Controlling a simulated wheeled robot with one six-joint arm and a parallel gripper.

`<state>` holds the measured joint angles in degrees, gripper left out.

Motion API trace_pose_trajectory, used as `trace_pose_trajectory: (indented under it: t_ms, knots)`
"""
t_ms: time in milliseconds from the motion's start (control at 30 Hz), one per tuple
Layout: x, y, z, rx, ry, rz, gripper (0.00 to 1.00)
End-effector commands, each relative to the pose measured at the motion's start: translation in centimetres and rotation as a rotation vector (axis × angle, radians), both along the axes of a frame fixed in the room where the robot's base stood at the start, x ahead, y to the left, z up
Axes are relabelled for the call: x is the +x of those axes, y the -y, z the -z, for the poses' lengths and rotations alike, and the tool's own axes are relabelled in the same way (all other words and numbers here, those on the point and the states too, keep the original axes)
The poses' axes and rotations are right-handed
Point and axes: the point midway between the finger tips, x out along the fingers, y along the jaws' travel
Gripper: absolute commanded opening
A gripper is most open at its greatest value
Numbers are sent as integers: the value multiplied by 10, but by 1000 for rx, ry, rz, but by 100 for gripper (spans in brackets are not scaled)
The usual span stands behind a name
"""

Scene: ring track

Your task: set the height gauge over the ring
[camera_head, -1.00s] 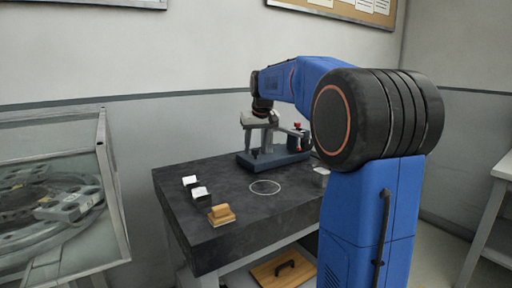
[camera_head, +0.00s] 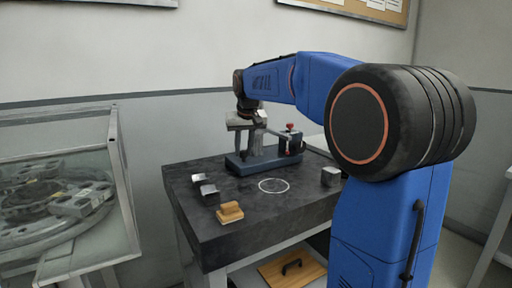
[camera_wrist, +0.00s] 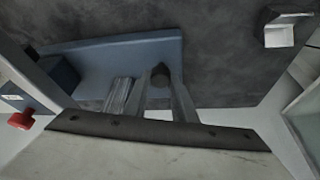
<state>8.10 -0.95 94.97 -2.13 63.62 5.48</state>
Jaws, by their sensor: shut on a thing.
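The height gauge (camera_head: 258,161) is a blue-grey base with an upright post and a block with a red knob at its right end. It is over the far part of the dark table, behind the ring. My gripper (camera_head: 254,138) is shut on its upright part from above. I cannot tell whether the base touches the table. The ring (camera_head: 273,185) is a thin white circle on the table top, in front of the gauge. In the wrist view the gauge's base (camera_wrist: 140,55) lies beyond the fingers, with its red knob at the left; the ring is not visible there.
Two small metal blocks (camera_head: 207,191) and a wooden block (camera_head: 229,212) are at the table's left. Another metal block (camera_head: 330,177) is at the right. A glass-fronted case (camera_head: 60,190) stands left of the table (camera_head: 240,245).

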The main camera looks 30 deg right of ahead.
Motion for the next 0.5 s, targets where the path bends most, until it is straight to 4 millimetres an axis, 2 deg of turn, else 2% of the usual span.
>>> trace_pose_trajectory:
  t_ms: [33, 200, 333, 500]
  knots:
    - [0, -12, 0, 2, 1, -5, 0]
    - [-1, -39, -1, 1, 1, -4, 0]
    - [-1, -50, -1, 3, 3, -2, 0]
    - [-2, -54, -1, 3, 2, -2, 0]
